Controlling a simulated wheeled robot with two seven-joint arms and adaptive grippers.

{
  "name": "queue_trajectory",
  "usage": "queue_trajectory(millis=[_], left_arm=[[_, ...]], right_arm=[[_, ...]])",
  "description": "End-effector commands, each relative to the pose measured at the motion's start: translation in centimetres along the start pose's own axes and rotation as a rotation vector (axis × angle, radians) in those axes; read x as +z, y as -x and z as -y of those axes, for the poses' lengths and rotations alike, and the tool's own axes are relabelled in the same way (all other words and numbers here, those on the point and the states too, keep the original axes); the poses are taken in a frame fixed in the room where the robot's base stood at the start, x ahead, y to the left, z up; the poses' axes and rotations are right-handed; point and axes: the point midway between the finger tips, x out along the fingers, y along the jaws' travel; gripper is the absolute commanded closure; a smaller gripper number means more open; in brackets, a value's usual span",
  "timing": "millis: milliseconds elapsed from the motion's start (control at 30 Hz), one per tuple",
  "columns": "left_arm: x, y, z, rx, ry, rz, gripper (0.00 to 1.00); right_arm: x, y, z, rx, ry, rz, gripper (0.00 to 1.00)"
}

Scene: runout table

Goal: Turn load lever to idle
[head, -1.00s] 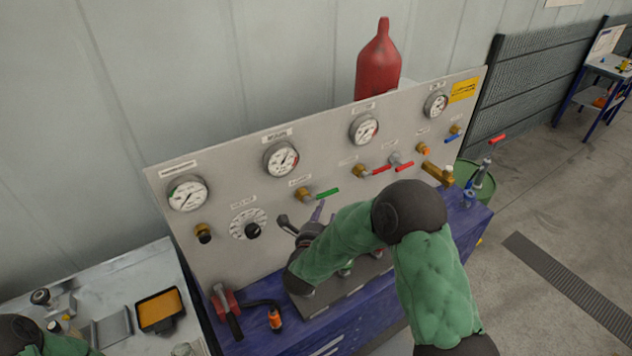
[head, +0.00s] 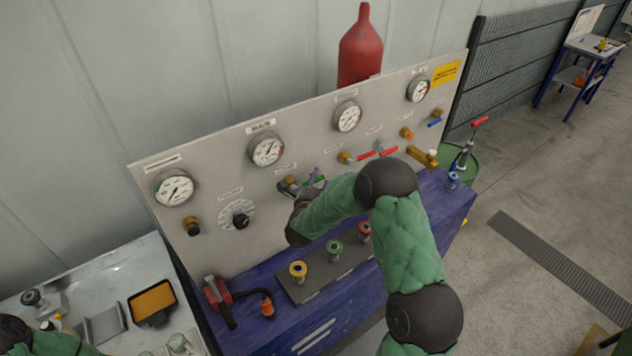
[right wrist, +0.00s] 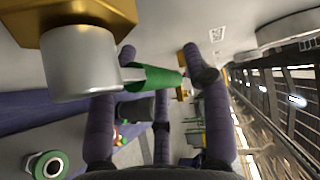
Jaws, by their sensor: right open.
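A lever with a green handle (head: 319,180) sits on a brass valve (head: 290,181) on the grey gauge panel. The small label above it is not readable. My right gripper (head: 303,187) is open at this lever, its fingers close to the panel. In the right wrist view the green handle (right wrist: 155,77) lies between the spread fingers of my right gripper (right wrist: 160,60), running from a silver hub (right wrist: 82,62) toward the right finger. I cannot tell whether a finger touches it. Part of my left arm shows at the lower left, but its gripper is out of view.
Yellow (head: 298,270), green (head: 334,248) and red (head: 364,230) fittings stand on a plate below. A red bottle (head: 360,55) stands behind.

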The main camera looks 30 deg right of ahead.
Motion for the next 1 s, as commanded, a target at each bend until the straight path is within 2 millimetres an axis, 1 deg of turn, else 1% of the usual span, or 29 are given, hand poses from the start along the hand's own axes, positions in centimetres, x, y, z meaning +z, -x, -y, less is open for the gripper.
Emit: queue_trajectory(millis=[133, 167, 200, 267, 300, 333, 667, 867, 1000], left_arm=[[0.0, 0.0, 0.0, 0.0, 0.0, 0.0, 0.6], [0.0, 0.0, 0.0, 0.0, 0.0, 0.0, 0.6], [0.0, 0.0, 0.0, 0.0, 0.0, 0.0, 0.6], [0.0, 0.0, 0.0, 0.0, 0.0, 0.0, 0.6], [0.0, 0.0, 0.0, 0.0, 0.0, 0.0, 0.6], [0.0, 0.0, 0.0, 0.0, 0.0, 0.0, 0.6], [0.0, -0.2, 0.1, 0.0, 0.0, 0.0, 0.6], [0.0, -0.9, 0.3, 0.0, 0.0, 0.0, 0.6], [-0.1, -1.8, 0.6, 0.0, 0.0, 0.0, 0.6]], right_arm=[[0.0, 0.0, 0.0, 0.0, 0.0, 0.0, 0.5], [0.0, 0.0, 0.0, 0.0, 0.0, 0.0, 0.59], [0.0, 0.0, 0.0, 0.0, 0.0, 0.0, 0.7], [0.0, 0.0, 0.0, 0.0, 0.0, 0.0, 0.87], [0.0, 0.0, 0.0, 0.0, 0.0, 0.0, 0.98], [0.0, 0.0, 0.0, 0.0, 0.0, 0.0, 1.0], [0.0, 0.0, -0.2, 0.013, -0.013, 0.004, 1.0], [0.2, 0.0, -0.9, 0.07, -0.07, 0.02, 1.0], [0.3, -0.1, -1.6, 0.139, -0.14, 0.039, 1.0]])
